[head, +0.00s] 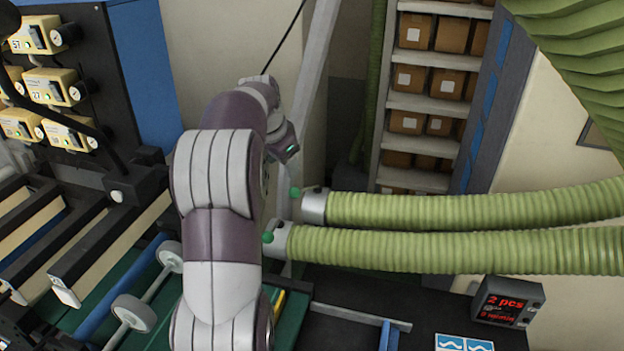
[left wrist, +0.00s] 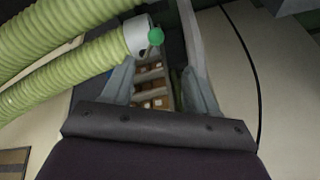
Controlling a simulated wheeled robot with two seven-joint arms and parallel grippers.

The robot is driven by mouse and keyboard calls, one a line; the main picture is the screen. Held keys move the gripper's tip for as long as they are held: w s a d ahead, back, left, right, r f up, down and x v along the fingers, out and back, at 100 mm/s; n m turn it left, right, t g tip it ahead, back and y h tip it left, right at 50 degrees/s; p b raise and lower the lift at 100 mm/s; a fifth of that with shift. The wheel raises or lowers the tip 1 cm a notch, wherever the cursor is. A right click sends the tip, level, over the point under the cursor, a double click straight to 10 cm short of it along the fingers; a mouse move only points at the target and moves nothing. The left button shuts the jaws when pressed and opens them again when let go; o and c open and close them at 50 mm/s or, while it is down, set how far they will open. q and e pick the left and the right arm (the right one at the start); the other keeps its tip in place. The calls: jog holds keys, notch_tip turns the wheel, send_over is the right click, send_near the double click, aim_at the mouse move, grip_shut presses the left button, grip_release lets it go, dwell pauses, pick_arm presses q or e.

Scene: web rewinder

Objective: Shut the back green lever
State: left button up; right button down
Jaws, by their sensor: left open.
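The back green lever (head: 295,193) is a small green knob on the grey collar (head: 314,206) of the farther hose. A second green lever (head: 268,237) sits on the nearer hose's collar. My left arm reaches up past both on their left; its fingers are not clear in the head view. In the left wrist view, my left gripper (left wrist: 160,85) is open and empty. A green knob (left wrist: 156,36) shows just beyond the fingers, apart from them, on the end collar of the lower hose there. I cannot see my right gripper.
Two ribbed green hoses (head: 480,210) run off to the right. Shelves of boxes (head: 430,80) stand behind. Machine rails and rollers (head: 134,312) lie at the left, below yellow gauges (head: 48,84). A small display (head: 507,301) stands at lower right.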

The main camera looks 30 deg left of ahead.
aim_at(294, 189)
pick_arm(q)
jog(key=x, duration=0.2)
jog(key=d+x, duration=0.1)
jog(key=x, duration=0.4)
jog(key=shift+w+d+f, duration=0.15)
jog(key=shift+w+f, duration=0.1)
jog(key=shift+f, duration=0.1)
jog(key=x, duration=0.2)
jog(key=a+x, duration=0.1)
jog(key=x, duration=0.1)
jog(key=shift+f, duration=0.3)
jog(key=shift+d+r, duration=0.1)
jog(key=shift+d, duration=0.2)
jog(key=shift+c, duration=0.3)
grip_shut()
